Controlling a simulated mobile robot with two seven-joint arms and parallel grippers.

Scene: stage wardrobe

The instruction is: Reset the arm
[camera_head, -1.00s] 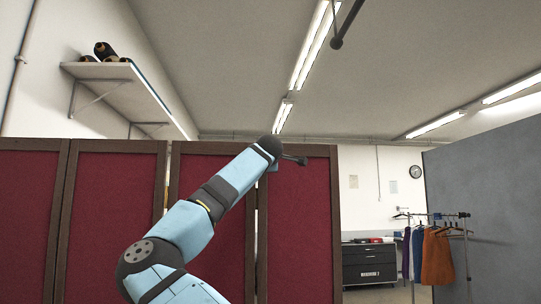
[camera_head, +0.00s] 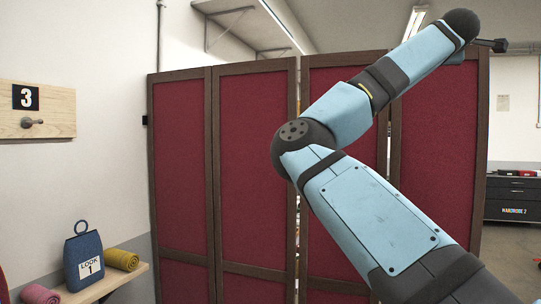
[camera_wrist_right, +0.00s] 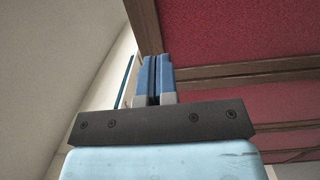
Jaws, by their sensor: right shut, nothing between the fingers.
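My right arm, light blue with black joints, rises from the lower right of the head view and reaches up to the upper right. A small dark part (camera_head: 490,45) shows at its far end; I cannot make out fingers there. In the right wrist view my right gripper (camera_wrist_right: 155,62) is shut, its two blue fingers side by side with nothing between them. It points toward a red panel and the pale wall, apart from both. My left gripper is not in view.
A red folding screen (camera_head: 250,170) with brown frames stands behind the arm. At left, a wooden board marked 3 (camera_head: 60,110) carries a peg. Below it, a shelf (camera_head: 110,283) holds a blue LOOK 1 bag (camera_head: 84,255) and rolled cloths (camera_head: 121,259). A dark cabinet (camera_head: 512,200) stands at right.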

